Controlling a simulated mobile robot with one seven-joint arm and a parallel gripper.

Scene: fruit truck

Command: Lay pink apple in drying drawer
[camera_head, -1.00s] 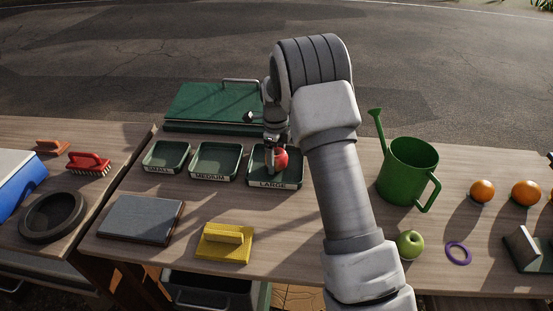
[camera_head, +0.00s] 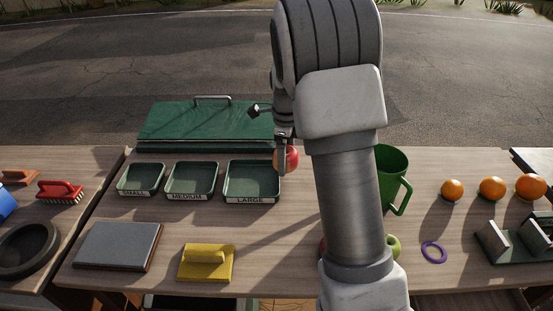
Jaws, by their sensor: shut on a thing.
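The pink-red apple (camera_head: 291,159) is between the fingers of my gripper (camera_head: 284,160), which is shut on it. It hangs by the right rim of the tray marked LARGE (camera_head: 252,199), apparently above the table, and the fingers hide part of it. Below the table's front edge, the top of a dark drawer or bin (camera_head: 200,302) shows at the bottom of the picture. Most of it is cut off, and I cannot tell whether it is the drying drawer.
Trays marked MEDIUM (camera_head: 191,195) and SMALL (camera_head: 135,193) stand left of LARGE. A green lidded case (camera_head: 205,122) is behind.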

